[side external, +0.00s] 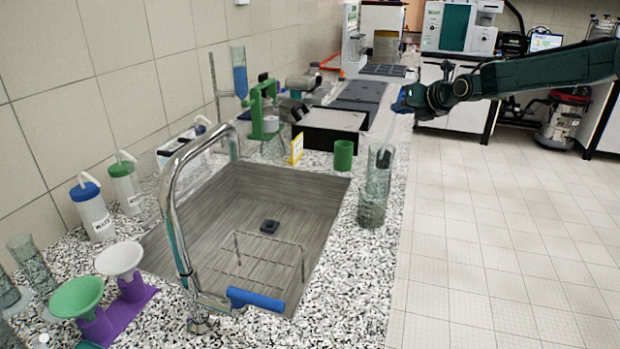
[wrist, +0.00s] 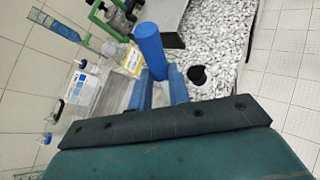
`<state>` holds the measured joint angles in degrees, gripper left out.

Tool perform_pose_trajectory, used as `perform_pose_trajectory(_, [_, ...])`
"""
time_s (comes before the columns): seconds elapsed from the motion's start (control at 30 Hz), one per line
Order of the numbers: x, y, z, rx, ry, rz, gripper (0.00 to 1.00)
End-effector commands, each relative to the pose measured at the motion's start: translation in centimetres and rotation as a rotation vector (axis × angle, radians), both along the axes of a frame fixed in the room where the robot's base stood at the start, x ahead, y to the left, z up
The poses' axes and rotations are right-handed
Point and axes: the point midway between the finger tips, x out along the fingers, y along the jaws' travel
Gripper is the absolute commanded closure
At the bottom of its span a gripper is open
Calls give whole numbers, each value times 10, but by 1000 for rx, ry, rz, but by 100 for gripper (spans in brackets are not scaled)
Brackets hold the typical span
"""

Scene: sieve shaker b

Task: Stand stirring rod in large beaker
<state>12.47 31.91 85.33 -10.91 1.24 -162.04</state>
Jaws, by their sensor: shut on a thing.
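My gripper (side external: 402,103) is in the air at the upper right in the side view, above the far end of the right counter strip. In the wrist view its two blue fingers (wrist: 160,85) are shut on a blue cylinder, which I take to be the stirring rod (wrist: 148,48). The rod shows large, slightly tilted, beyond the fingertips; its other end is hidden. A tall clear glass vessel, likely the large beaker (side external: 374,197), stands upright on the counter right of the sink, lower in the picture than my gripper.
A green cup (side external: 343,155) and a yellow sign (side external: 297,149) stand near the beaker. The sink (side external: 265,195) has a tall curved tap (side external: 172,200). A green stand (side external: 262,112) and a blue-filled burette (side external: 240,75) are farther back. The counter strip in front of the beaker is clear.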

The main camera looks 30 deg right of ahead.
Motion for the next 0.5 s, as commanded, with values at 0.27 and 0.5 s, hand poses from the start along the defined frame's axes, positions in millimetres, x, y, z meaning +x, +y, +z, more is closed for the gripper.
perform_pose_trajectory(0.27, [-2, 6, -16, 0, 2, 0, 100])
perform_pose_trajectory(0.5, [-3, 11, -28, 0, 2, 0, 100])
